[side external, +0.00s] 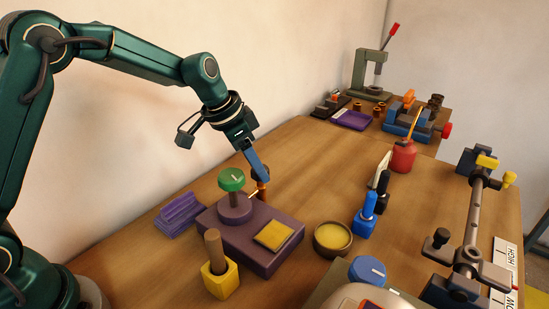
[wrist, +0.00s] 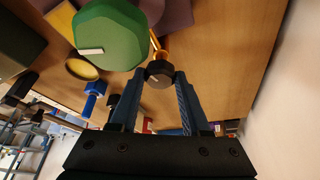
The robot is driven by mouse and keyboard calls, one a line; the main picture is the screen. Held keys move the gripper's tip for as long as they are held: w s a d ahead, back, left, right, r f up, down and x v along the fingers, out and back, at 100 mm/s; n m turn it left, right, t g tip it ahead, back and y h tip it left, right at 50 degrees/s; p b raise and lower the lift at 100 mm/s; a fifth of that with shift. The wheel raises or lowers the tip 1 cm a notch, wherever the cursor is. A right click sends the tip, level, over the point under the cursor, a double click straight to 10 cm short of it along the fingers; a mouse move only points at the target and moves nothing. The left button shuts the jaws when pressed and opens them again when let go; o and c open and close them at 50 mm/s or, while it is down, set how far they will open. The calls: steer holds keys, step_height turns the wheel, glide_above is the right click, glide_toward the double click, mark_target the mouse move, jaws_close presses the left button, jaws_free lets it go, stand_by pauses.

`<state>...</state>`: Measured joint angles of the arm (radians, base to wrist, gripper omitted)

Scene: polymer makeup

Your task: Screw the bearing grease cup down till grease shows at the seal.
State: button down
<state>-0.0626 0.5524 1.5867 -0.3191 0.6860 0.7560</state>
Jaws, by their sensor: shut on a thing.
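A purple block (side external: 283,257) sits on the table with a round purple boss (side external: 235,208) topped by a green knob (side external: 231,180). The green knob (wrist: 110,37) has a white mark. Beside the boss stands a small brass-orange fitting (side external: 263,188), apparently the grease cup; its dark round cap (wrist: 159,82) has a pale mark in the wrist view. My gripper (side external: 260,175) points down, its blue fingers closed on opposite sides of that cap in the wrist view (wrist: 160,73). I cannot make out the seal or any grease at it.
A yellow pad (side external: 273,235) lies on the block. A yellow holder (side external: 220,281) with a brown handle stands in front, a purple rack (side external: 181,215) to the left. A bowl of yellow stuff (side external: 332,239) and a blue holder (side external: 365,220) stand right.

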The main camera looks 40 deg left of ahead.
steer(key=shift+m, duration=0.6)
steer(key=shift+h, duration=0.3)
steer(key=shift+c, duration=1.8)
jaws_free()
steer(key=shift+v, duration=2.55)
